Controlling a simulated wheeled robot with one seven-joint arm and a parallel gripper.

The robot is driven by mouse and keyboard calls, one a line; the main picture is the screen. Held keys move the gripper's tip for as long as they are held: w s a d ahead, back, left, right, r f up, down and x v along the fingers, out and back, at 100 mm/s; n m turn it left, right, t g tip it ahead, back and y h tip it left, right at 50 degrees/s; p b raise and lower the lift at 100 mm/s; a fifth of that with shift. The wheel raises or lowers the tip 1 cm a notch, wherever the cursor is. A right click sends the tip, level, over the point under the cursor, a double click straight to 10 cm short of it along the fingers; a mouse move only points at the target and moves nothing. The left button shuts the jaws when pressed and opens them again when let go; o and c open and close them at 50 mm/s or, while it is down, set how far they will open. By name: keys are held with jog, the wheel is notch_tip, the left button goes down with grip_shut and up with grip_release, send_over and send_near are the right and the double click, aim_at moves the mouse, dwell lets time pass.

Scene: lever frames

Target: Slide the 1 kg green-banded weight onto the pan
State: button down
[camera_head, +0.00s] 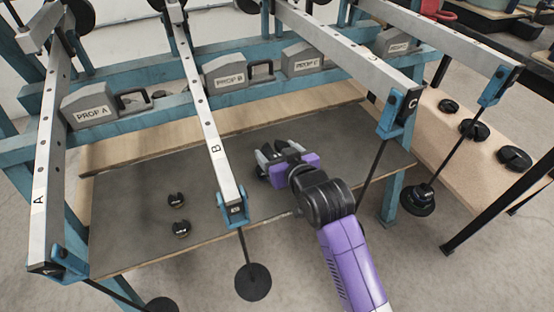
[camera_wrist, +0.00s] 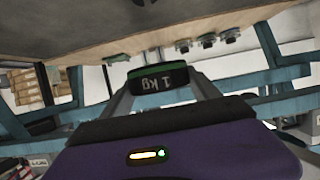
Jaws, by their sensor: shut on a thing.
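The weight (camera_wrist: 158,78), dark with a green band and marked "1 kg", sits between the fingers of my gripper (camera_wrist: 160,88) in the wrist view; its lettering appears upside down. In the head view my gripper (camera_head: 274,156) is above the grey board, right of beam B, and mostly hides what it holds. A round black pan (camera_head: 253,282) hangs empty from the end of beam B, below and left of my gripper. A third pan (camera_head: 162,304) under beam A is cut off by the bottom edge.
Two small slotted weights (camera_head: 178,214) lie on the grey board (camera_head: 130,230). Several larger dark weights (camera_head: 473,129) stand on the wooden bench at right. Beam B (camera_head: 205,115) and its rod, and beam C (camera_head: 360,65), flank my gripper. Grey prop blocks (camera_head: 225,72) line the blue rail.

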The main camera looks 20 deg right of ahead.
jog(key=shift+r+p, duration=1.9)
jog(key=shift+r, duration=0.4)
jog(key=shift+w, duration=0.1)
